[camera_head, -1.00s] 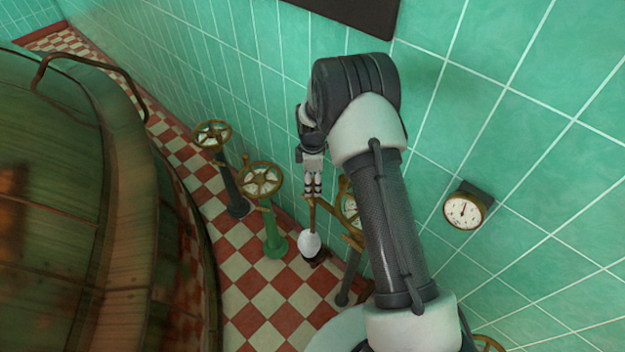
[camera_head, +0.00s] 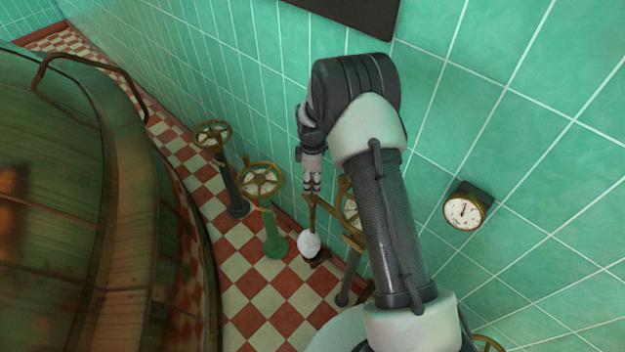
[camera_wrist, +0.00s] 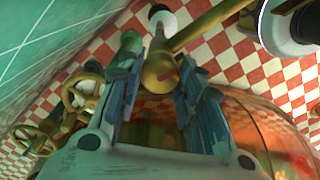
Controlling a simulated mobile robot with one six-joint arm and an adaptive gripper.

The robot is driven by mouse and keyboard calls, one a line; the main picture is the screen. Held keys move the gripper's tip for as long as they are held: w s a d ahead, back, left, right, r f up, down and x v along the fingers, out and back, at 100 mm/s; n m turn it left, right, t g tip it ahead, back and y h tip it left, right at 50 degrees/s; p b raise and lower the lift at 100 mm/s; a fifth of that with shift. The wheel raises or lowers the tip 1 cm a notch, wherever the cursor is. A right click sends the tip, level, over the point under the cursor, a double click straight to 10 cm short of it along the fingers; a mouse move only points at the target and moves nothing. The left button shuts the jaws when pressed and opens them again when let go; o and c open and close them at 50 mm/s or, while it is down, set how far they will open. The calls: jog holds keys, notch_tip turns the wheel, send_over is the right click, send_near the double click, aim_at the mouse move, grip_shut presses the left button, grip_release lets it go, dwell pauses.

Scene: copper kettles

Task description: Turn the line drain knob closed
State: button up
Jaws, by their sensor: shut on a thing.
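My gripper (camera_head: 312,191) points down beside the tiled wall and is shut on a brass knob. In the wrist view the round brass knob (camera_wrist: 158,74) sits between my two blue-grey fingers (camera_wrist: 157,85). A brass bar runs from it to the upper right. No label shows, but this is the piece in the place of the line drain knob. In the head view my fingers hide most of it, and its turned angle cannot be read.
A white rounded piece (camera_head: 309,244) stands below my gripper. Brass handwheels stand left, on a green post (camera_head: 272,236) and a dark post (camera_head: 232,190). Another handwheel (camera_head: 349,209) is partly behind my arm. A large copper kettle (camera_head: 95,215) fills the left. A gauge (camera_head: 463,210) is on the wall.

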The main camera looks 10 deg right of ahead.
jog(key=m, duration=0.8)
jog(key=shift+m, duration=0.4)
jog(key=m, duration=0.4)
jog(key=shift+p, duration=0.3)
jog(key=shift+m, duration=2.1)
jog(key=o, duration=1.1)
jog(key=shift+c, duration=0.2)
notch_tip(320, 180, up, 12)
